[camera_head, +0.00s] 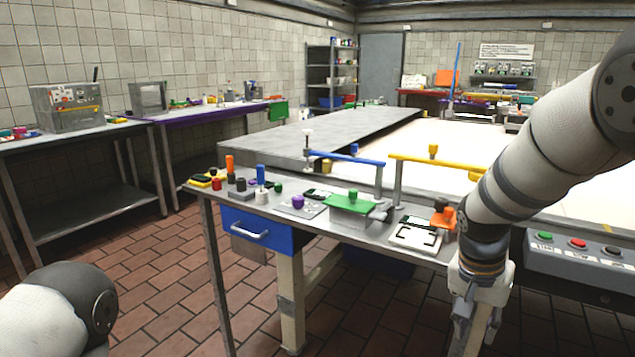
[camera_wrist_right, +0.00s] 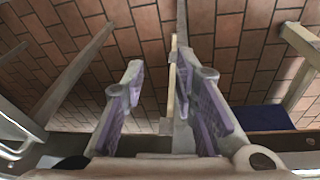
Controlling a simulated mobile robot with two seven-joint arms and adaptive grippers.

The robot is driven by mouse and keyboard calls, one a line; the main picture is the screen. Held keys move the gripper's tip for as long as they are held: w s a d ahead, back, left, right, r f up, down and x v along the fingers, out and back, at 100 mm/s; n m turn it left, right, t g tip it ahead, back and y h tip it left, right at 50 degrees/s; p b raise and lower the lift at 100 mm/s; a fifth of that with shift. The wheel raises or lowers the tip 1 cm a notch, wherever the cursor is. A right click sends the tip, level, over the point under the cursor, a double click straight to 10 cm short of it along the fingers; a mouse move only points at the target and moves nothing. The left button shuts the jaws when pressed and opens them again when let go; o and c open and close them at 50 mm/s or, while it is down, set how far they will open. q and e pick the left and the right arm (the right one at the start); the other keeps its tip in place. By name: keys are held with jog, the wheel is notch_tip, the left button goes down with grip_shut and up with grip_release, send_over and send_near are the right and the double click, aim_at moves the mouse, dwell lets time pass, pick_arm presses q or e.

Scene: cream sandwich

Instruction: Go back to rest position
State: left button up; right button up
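My right gripper (camera_head: 470,328) hangs pointing down at the front edge of the metal worktable (camera_head: 330,222), below the tabletop level. In the right wrist view my right gripper (camera_wrist_right: 163,68) shows two fingers with purple pads spread apart. Nothing is held between them; the floor and a table leg show behind the gap. Part of my left arm shows at the lower left of the head view, over the brick floor. My left gripper is out of view.
A control box with buttons (camera_head: 577,250) is right of my right gripper. A green-topped device (camera_head: 348,202), a purple knob (camera_head: 298,202) and a blue drawer (camera_head: 258,229) are left of it. Open brick floor (camera_head: 165,270) lies between the worktable and the left benches.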

jog(key=s+a+f+n+g+y, duration=0.1)
jog(key=s+f+n, duration=0.1)
jog(key=s+f, duration=0.7)
jog(key=s+a+f+n+g+y, duration=0.1)
jog(key=s+a+f+n, duration=0.1)
jog(key=s+f, duration=0.75)
jog(key=s+f+n, duration=0.1)
jog(key=s+n, duration=0.1)
jog(key=s, duration=0.8)
jog(key=s+a+f+n+g, duration=0.1)
jog(key=s+f+n, duration=0.1)
jog(key=s, duration=0.9)
jog(key=shift+a+f+y, duration=0.2)
jog(key=shift+y, duration=0.1)
